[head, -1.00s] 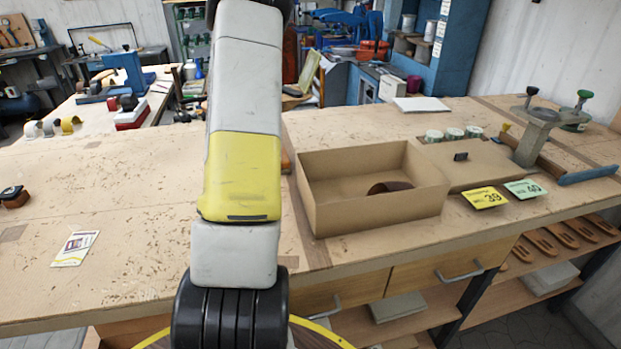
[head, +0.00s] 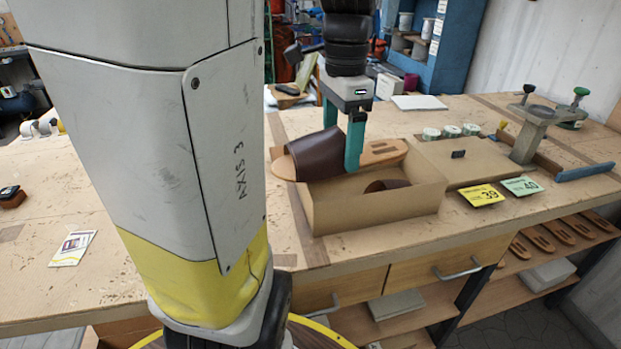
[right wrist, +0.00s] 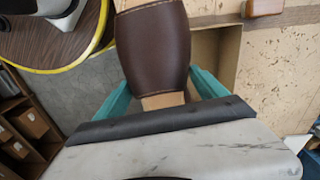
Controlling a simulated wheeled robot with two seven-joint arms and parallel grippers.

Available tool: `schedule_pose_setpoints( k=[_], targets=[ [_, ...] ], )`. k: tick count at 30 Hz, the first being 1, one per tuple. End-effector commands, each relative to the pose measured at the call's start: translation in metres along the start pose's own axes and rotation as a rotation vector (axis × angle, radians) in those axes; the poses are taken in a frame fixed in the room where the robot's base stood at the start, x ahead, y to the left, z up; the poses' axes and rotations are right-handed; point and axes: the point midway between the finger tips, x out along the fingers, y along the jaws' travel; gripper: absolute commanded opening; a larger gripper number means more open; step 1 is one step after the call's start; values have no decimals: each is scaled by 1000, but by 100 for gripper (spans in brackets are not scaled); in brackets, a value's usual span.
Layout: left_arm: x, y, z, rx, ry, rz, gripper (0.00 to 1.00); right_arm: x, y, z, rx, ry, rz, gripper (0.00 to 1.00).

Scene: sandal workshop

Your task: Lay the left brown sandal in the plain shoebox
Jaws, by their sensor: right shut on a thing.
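My right gripper (head: 343,150) has teal fingers and is shut on a sandal with a wide brown strap (head: 318,155) and a tan sole (head: 384,152). The sandal is held over the open plain shoebox (head: 375,214), its strap end reaching past the box's left wall. In the right wrist view the brown strap (right wrist: 153,45) is between the teal fingers (right wrist: 160,100), and part of the box (right wrist: 216,55) shows at its right. A second brown strap (head: 387,185) shows inside the box; the held sandal hides part of the interior. My left gripper is not seen.
Right of the box lies a flat tan board or lid (head: 470,166). The yellow 39 card (head: 481,196) and green 40 card (head: 522,187) are in front of it. The bench left of the box is mostly clear.

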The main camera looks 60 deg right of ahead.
Motion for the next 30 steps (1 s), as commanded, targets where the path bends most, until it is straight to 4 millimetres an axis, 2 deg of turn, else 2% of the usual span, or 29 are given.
schedule_pose_setpoints(
  k=[2, 5, 8, 18, 21, 25, 30],
  targets=[
    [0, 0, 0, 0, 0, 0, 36, 1, 7, 1, 49, 1, -1, 23],
    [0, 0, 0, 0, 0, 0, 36, 3, 5, -4, 79, 1, 1, 23],
    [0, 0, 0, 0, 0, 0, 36, 6, -10, -17, 83, 2, 2, 23],
    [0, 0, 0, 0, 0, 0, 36, 14, -81, -74, 80, 2, 1, 23],
    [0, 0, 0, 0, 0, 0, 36, 16, -97, -88, 79, 3, 1, 23],
    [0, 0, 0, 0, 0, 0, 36, 16, -110, -98, 78, 2, 0, 23],
    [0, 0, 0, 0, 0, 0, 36, 23, -113, -100, 78, 1, 1, 23]
  ],
)
